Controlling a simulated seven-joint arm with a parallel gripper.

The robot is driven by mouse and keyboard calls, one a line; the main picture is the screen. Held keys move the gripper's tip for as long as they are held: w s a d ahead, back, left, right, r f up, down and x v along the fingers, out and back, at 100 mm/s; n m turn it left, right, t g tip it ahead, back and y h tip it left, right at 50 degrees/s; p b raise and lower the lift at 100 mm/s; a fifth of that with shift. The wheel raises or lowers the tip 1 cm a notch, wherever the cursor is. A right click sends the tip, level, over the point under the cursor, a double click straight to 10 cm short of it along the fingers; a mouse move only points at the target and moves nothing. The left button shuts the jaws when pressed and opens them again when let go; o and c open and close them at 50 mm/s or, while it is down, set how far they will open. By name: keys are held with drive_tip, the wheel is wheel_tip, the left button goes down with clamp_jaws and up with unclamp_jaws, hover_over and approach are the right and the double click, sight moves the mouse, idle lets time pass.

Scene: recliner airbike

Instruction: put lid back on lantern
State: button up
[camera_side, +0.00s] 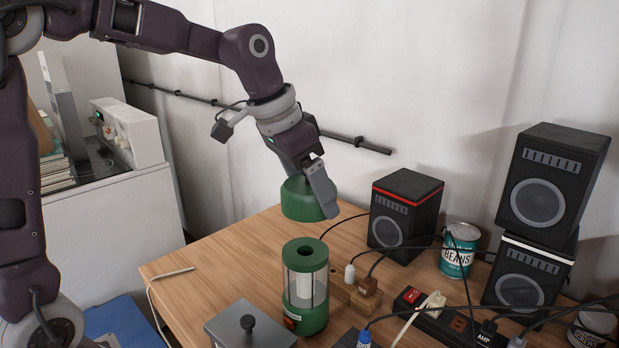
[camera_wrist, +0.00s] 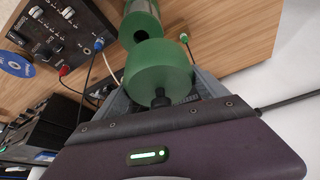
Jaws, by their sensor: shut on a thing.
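The green lantern lid (camera_side: 300,200) is held in my gripper (camera_side: 316,178), above and behind the lantern. The lantern (camera_side: 305,285) stands upright on the wooden table, with a green top ring, a dark round opening, clear sides with a white cylinder inside, and a green base. The lid is apart from the lantern in the side view. In the wrist view the lid (camera_wrist: 158,72) fills the middle, with its dark knob between the fingers of my gripper (camera_wrist: 160,98). The lantern (camera_wrist: 140,22) shows behind it, partly hidden by the lid.
A black speaker with a red stripe (camera_side: 403,212) and a beans can (camera_side: 459,250) stand right of the lantern. Stacked speakers (camera_side: 538,205) are further right. The table's left part is mostly clear.

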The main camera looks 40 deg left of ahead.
drive_tip(key=shift+s+d+m, duration=0.15)
drive_tip(key=shift+s+d, duration=0.25)
drive_tip(key=shift+s, duration=0.2)
drive_tip(key=shift+s+d+m, duration=0.15)
drive_tip(key=shift+s+d, duration=0.2)
drive_tip(key=shift+s, duration=0.2)
drive_tip(key=shift+f, duration=3.15)
drive_tip(key=shift+f, duration=0.15)
drive_tip(key=o, duration=1.3)
drive_tip(key=shift+r, duration=3.5)
